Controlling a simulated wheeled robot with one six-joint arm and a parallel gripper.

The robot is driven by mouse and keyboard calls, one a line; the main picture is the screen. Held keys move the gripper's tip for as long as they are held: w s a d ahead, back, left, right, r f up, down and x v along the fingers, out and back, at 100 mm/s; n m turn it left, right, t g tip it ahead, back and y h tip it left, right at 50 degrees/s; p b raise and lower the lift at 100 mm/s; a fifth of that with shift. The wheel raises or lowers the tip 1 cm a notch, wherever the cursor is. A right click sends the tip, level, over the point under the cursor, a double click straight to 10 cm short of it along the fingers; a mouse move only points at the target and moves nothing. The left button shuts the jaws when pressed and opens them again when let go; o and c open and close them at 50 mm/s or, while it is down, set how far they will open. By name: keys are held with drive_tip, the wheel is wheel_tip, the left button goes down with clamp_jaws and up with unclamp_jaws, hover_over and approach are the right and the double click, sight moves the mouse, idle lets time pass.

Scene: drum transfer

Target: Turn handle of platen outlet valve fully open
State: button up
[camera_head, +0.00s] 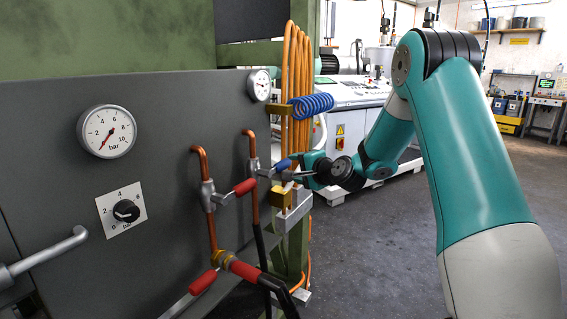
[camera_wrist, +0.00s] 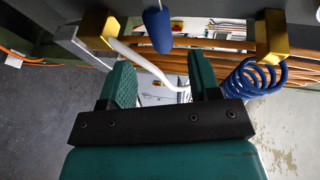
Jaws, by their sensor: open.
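Several copper-piped valves sit on the grey panel, and no label shows which is the platen outlet valve. One has a blue handle (camera_head: 283,165), pointing out from the panel towards my gripper. The blue handle also shows in the wrist view (camera_wrist: 158,28), beyond my fingertips and roughly between their lines. Red handles show on an upper valve (camera_head: 245,187) and on lower valves (camera_head: 202,282) (camera_head: 243,270). My gripper (camera_wrist: 160,82) is open, with no handle between its fingers. In the head view my gripper (camera_head: 297,172) is beside the blue handle; contact cannot be told.
A brass block (camera_head: 282,195) is just below my gripper. Orange hoses (camera_head: 296,80) and a blue coiled hose (camera_head: 311,104) hang above. Gauges (camera_head: 106,131) and a knob (camera_head: 126,211) are on the panel. Floor at right is clear.

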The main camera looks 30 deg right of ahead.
sight(286, 166)
drive_tip(key=p+x, duration=0.1)
drive_tip(key=x, duration=0.7)
clamp_jaws()
drive_tip(key=shift+s, duration=0.1)
